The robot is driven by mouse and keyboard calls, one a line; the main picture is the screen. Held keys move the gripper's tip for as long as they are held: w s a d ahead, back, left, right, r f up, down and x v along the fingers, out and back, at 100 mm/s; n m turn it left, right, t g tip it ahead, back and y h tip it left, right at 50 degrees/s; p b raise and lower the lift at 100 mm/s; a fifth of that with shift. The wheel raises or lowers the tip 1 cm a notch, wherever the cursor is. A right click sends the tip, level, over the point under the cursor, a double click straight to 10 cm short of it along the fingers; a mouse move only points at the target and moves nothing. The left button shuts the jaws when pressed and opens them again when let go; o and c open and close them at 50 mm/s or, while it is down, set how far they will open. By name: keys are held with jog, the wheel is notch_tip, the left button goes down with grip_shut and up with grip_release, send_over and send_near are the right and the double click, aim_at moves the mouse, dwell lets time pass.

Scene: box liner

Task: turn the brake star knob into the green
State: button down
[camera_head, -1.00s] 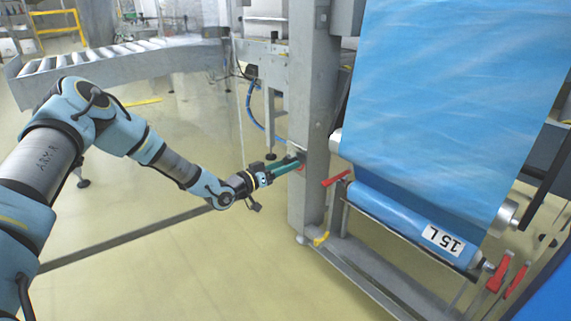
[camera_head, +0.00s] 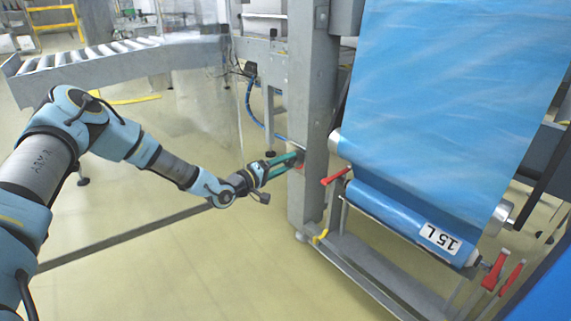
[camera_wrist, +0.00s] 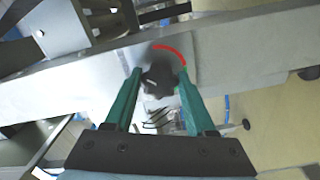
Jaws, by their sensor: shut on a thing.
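The brake star knob (camera_wrist: 159,80) is black and lobed, with a small pale mark on its face. It sits on a grey metal post (camera_head: 313,90), between the green fingers of my gripper (camera_wrist: 160,76) in the wrist view. My gripper is shut on the knob.
A blue film roll (camera_head: 410,218) labelled "15 L" and a hanging blue sheet (camera_head: 445,100) are right of the post. Red levers (camera_head: 335,177) stick out near the roll. A roller conveyor (camera_head: 110,60) stands behind my arm.

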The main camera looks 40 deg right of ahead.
jog(key=n, duration=0.4)
jog(key=shift+n, duration=0.3)
jog(key=shift+n+b, duration=0.55)
jog(key=shift+n, duration=1.45)
jog(key=shift+r, duration=0.1)
jog(key=shift+c, duration=1.1)
grip_release()
jog(key=a+p, duration=0.3)
jog(key=a, duration=0.8)
jog(key=shift+w, duration=0.3)
